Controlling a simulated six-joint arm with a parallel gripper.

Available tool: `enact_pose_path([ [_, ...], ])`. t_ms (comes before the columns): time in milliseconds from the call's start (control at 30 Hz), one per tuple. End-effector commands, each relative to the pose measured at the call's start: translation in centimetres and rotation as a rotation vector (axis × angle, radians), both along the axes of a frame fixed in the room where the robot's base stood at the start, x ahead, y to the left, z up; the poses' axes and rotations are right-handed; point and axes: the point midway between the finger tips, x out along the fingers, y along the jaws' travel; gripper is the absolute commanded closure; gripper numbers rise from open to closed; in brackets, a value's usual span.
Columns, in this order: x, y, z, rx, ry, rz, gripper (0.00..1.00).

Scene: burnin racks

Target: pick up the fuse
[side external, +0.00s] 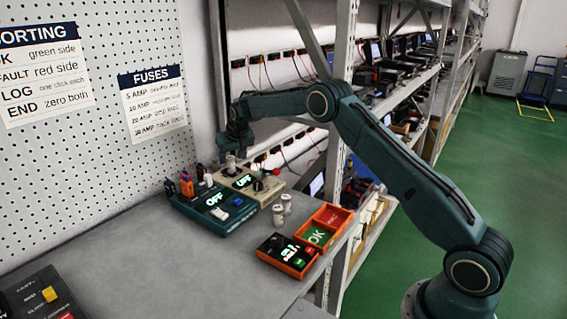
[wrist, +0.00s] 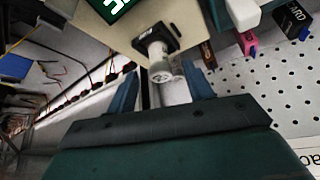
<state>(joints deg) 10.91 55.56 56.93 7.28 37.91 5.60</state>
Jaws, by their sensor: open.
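A pale cylindrical fuse (side external: 231,160) stands up from the beige device (side external: 262,189) at the back of the bench. In the wrist view the fuse (wrist: 160,70) shows its round end cap, with a black holder (wrist: 155,38) at its base. My gripper (side external: 237,143) is just above the fuse in the side view. In the wrist view my gripper (wrist: 160,84) is open, with one finger on each side of the fuse's end and a gap to each. I cannot tell how deep the fuse sits between the fingers.
A teal device (side external: 213,208) with an OFF display stands beside the beige one. Two pale cylinders (side external: 282,208) stand on the bench. The bench front (side external: 170,270) is mostly clear.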

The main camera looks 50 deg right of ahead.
Motion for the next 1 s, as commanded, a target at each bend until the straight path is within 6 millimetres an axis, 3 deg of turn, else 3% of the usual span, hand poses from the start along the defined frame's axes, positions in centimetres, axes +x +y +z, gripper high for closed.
enact_pose_path([
  [400, 1.5, -0.7, -3.1, 0.001, 0.002, 0.000, 0.48],
  [933, 1.6, -0.7, -3.2, 0.000, 0.001, 0.000, 0.48],
  [1000, 1.6, -0.7, -3.2, 0.000, 0.001, 0.000, 0.58],
])
